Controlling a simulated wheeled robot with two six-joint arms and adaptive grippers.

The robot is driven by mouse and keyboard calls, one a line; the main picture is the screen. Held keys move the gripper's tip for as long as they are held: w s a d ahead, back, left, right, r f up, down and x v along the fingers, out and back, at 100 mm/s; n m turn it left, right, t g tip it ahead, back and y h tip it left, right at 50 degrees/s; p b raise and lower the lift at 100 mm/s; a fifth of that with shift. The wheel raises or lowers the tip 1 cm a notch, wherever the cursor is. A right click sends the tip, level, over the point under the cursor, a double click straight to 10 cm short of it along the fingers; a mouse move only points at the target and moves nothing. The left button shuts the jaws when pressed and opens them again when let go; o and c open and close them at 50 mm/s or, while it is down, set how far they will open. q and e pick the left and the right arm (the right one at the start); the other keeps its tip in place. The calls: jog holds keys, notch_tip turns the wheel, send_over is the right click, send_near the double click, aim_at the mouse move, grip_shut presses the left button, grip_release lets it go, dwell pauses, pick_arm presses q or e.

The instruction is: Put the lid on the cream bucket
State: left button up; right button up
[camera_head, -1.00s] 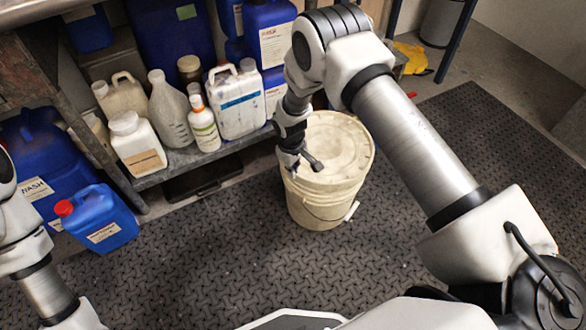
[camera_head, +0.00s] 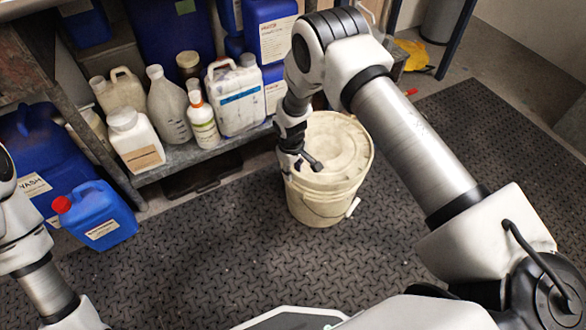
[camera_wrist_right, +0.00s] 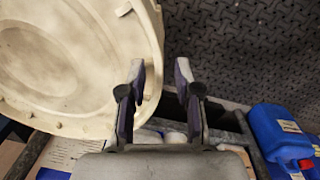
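The cream bucket (camera_head: 325,205) stands upright on the dark mat, with a round cream lid (camera_head: 335,148) lying on its top. I cannot tell whether the lid is pressed down all round. The lid also fills the upper left of the right wrist view (camera_wrist_right: 60,70). My right gripper (camera_head: 303,166) is at the lid's left edge. In the right wrist view the gripper (camera_wrist_right: 160,75) is open and empty, one finger over the lid's edge and the other outside it, with a gap between them. My left gripper is out of view; only parts of the left arm show.
A shelf (camera_head: 190,158) with several bottles stands left of and behind the bucket. A blue jug with a red cap (camera_head: 98,215) sits on the floor at the left. The patterned mat (camera_head: 210,260) is clear in front of the bucket. A yellow cloth-like item (camera_head: 412,55) lies behind.

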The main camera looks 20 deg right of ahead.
notch_tip(320, 180, up, 12)
jog(key=shift+s+a, duration=0.15)
jog(key=shift+a, duration=0.15)
jog(key=shift+f, duration=0.1)
dwell(0.6)
